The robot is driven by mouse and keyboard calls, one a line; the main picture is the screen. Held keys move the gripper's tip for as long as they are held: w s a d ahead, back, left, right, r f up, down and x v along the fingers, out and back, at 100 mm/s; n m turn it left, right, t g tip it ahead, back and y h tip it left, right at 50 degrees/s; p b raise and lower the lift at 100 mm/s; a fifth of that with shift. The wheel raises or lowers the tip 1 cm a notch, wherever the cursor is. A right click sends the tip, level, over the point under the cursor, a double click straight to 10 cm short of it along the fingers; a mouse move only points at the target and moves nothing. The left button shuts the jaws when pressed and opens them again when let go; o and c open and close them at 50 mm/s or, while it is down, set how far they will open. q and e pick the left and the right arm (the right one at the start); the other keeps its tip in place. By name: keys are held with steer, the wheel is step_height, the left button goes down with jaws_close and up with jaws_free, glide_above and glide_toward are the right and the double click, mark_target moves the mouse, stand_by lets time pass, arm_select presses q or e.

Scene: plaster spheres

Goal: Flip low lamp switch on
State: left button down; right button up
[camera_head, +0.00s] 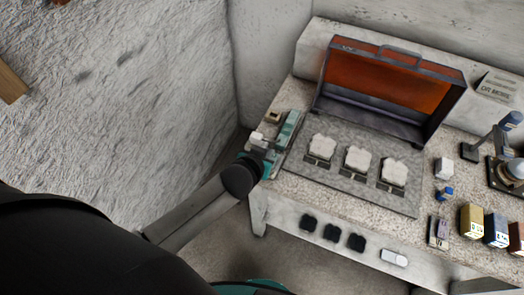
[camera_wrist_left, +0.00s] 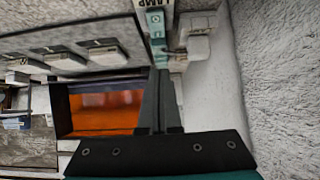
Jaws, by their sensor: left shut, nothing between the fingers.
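A narrow teal panel (camera_head: 287,131) stands at the left end of the speckled worktop. In the left wrist view the panel (camera_wrist_left: 155,24) has small markings, and a label reading "LAMP" (camera_wrist_left: 168,8) is beside it. Small pale blocks (camera_wrist_left: 196,38) sit next to it. I cannot make out the low switch or its position. My left gripper (camera_head: 268,150) is at the near end of the panel. In the left wrist view its dark fingers (camera_wrist_left: 160,72) are together and empty, tips close to the panel; contact is unclear. My right gripper is out of view.
An open case with an orange lining (camera_head: 385,80) stands behind a grey mat (camera_head: 330,190) holding several pale blocks on stands. A desk lamp (camera_head: 488,142), bottles and small boxes crowd the right side. A rough plaster wall (camera_head: 130,90) is left of my arm.

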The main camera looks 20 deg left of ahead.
arm_select(q)
steer(key=shift+w+r+p+v, duration=0.1)
steer(key=shift+p+v, duration=0.05)
steer(key=shift+v, duration=0.75)
steer(key=shift+w+r+p+v, duration=0.1)
steer(key=shift+r+v, duration=0.05)
steer(key=shift+v, duration=0.75)
steer(key=shift+w+r+p+v, duration=0.1)
steer(key=shift+p+v, duration=0.05)
steer(key=shift+v, duration=0.75)
steer(key=shift+d, duration=0.1)
steer(key=shift+s+f+t+b, duration=0.4)
steer(key=shift+s+f+b, duration=0.35)
steer(key=shift+b, duration=1.9)
steer(key=shift+w, duration=0.1)
steer(key=b+x, duration=0.1)
steer(key=x, duration=0.8)
steer(key=shift+w+f+b, duration=0.15)
steer(key=shift+b, duration=0.25)
steer(key=shift+w+f+b, duration=0.15)
steer(key=shift+f, duration=0.45)
steer(key=shift+w+f+b, duration=0.15)
steer(key=shift+f, duration=0.4)
steer(key=shift+w+f, duration=0.2)
steer(key=shift+f, duration=0.7)
